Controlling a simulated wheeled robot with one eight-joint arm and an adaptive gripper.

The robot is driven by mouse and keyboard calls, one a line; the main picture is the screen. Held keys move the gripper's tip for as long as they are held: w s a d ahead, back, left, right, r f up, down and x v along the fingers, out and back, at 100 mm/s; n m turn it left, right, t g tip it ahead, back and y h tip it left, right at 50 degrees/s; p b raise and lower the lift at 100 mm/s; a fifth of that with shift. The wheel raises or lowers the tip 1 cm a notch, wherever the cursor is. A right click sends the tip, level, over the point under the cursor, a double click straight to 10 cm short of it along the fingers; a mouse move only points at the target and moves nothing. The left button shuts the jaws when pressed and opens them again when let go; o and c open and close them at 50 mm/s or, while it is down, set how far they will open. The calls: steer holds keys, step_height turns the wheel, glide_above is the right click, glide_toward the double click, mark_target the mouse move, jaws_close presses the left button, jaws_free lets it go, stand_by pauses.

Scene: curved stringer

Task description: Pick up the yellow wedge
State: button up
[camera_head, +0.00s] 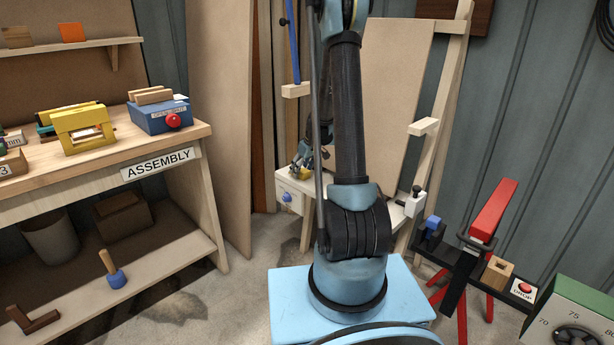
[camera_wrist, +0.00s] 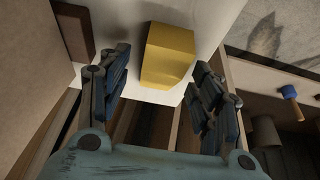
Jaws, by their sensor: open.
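The yellow wedge (camera_wrist: 167,55) lies on a white surface (camera_wrist: 205,14) in the wrist view, ahead of my gripper. My gripper (camera_wrist: 160,72) is open, with one finger on each side of the wedge's near part. I see no clear contact between the fingers and the wedge. In the head view my gripper (camera_head: 304,157) is small and low over the white stand (camera_head: 287,184) behind my arm.
A workbench (camera_head: 190,133) marked ASSEMBLY stands at the left, with a yellow box-like fixture (camera_head: 83,128) and a blue box (camera_head: 160,116) on it. A large board (camera_head: 388,85) leans behind the stand. A red-and-black stand (camera_head: 490,215) is at the right. A brown block (camera_wrist: 74,37) sits left of the wedge.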

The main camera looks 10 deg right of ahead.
steer(key=c, duration=1.2)
steer(key=shift+o, duration=0.2)
